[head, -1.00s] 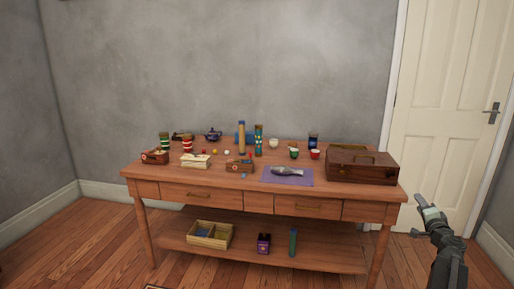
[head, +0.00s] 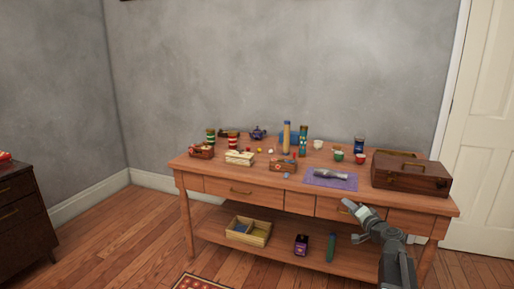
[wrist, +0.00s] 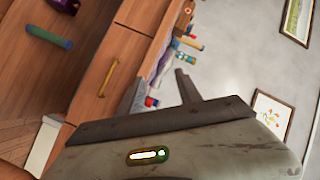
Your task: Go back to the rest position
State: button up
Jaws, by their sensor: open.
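My gripper (head: 350,217) is at the lower right of the head view, in front of the table's right-hand drawers, apart from the table and holding nothing. In the wrist view its dark finger (wrist: 187,88) stands out against the wall, and the jaws are open. The wooden table (head: 215,169) fills the middle of the head view. On it are a blue teapot (head: 258,133), a purple cloth (head: 347,183) with a silvery object on it, a brown case (head: 408,182) and several small cups and canisters.
The lower shelf (head: 275,253) holds a divided wooden box (head: 240,238), a purple tin (head: 301,245) and a green tube (head: 331,247). A dark cabinet (head: 25,215) stands at the far left. A white door (head: 485,150) is at the right. The floor (head: 115,245) left of the table is clear.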

jog(key=s+a+f+n+g+y, duration=0.1)
jog(key=s+a+f+n+g, duration=0.25)
jog(key=a, duration=0.55)
jog(key=s+a+f+n+g+y, duration=0.2)
jog(key=a+f, duration=0.2)
jog(key=a, duration=0.5)
jog(key=s+a+f+n+g+y, duration=0.1)
jog(key=s+a+f+n+g, duration=0.15)
jog(key=a, duration=0.65)
jog(key=s+a+f+n+g+h, duration=0.2)
jog(key=s+a+f+g, duration=0.15)
jog(key=s+f, duration=0.45)
jog(key=s+d+f+g+h, duration=0.2)
jog(key=s+d+g+h, duration=0.2)
jog(key=s+d, duration=0.55)
notch_tip(320, 180, up, 29)
jog(key=s+m+p, duration=0.1)
jog(key=p, duration=2.8)
jog(key=shift+s+a+g+h, duration=0.2)
jog(key=shift+g+h, duration=0.15)
jog(key=shift+h, duration=0.05)
